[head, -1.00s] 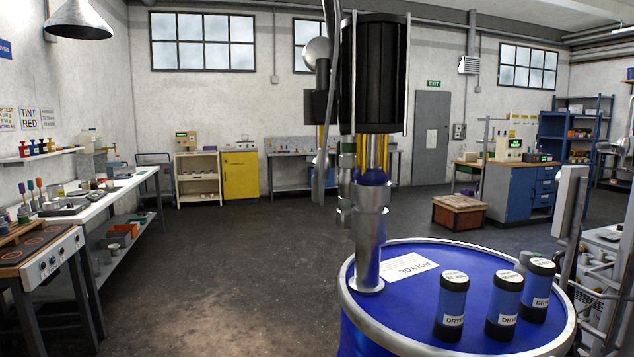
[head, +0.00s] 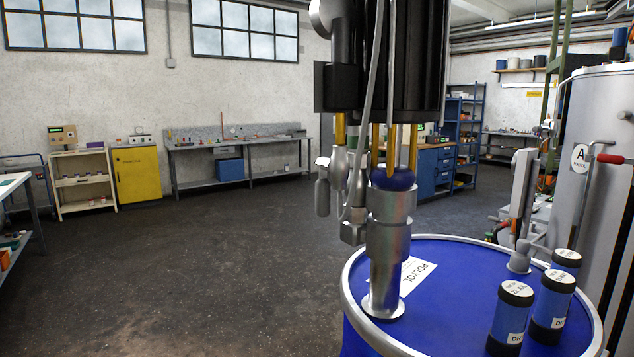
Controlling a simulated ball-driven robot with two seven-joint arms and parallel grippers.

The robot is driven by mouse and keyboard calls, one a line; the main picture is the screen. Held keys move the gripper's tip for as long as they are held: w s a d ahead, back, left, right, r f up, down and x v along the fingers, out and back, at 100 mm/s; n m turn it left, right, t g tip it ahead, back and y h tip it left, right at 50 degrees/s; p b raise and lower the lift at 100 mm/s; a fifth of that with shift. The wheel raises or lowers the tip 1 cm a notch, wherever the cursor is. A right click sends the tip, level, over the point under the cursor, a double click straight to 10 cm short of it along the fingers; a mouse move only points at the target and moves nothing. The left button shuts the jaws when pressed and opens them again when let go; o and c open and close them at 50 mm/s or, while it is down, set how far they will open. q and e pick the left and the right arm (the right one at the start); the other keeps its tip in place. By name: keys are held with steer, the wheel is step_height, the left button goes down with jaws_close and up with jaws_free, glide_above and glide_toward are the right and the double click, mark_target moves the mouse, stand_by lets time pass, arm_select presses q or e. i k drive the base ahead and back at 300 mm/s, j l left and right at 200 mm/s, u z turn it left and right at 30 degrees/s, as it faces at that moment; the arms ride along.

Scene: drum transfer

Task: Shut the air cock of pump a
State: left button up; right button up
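A drum pump stands upright on the blue drum (head: 460,300) labelled polyol. Its black ribbed motor (head: 403,80) is cut off by the top edge in the head view. Brass-coloured rods join it to a blue collar and a silver lower tube (head: 388,240). Grey fittings (head: 338,178) and a hose hang on the pump's left side. I cannot tell for sure which part is the air cock or how it is set. No letter is readable on the pump. Neither of my grippers is in view.
Several blue drier canisters (head: 552,300) stand on the drum lid. A grey tank (head: 590,190) marked A, with a red-handled lever (head: 610,158), stands at right. The floor (head: 200,280) left of the drum is clear. A workbench (head: 240,145) stands at the back wall.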

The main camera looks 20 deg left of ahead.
mark_target(322, 185)
steer(key=i+j+z, duration=0.1)
steer(key=j, duration=0.3)
steer(key=i+j+z, duration=0.25)
steer(key=j, duration=0.55)
steer(key=i+j+z, duration=0.1)
steer(key=i+j, duration=0.15)
steer(key=j, duration=0.15)
steer(key=i+j+z, duration=0.1)
steer(key=j, duration=0.35)
steer(key=k+l+u, duration=0.1)
steer(key=k+l, duration=0.05)
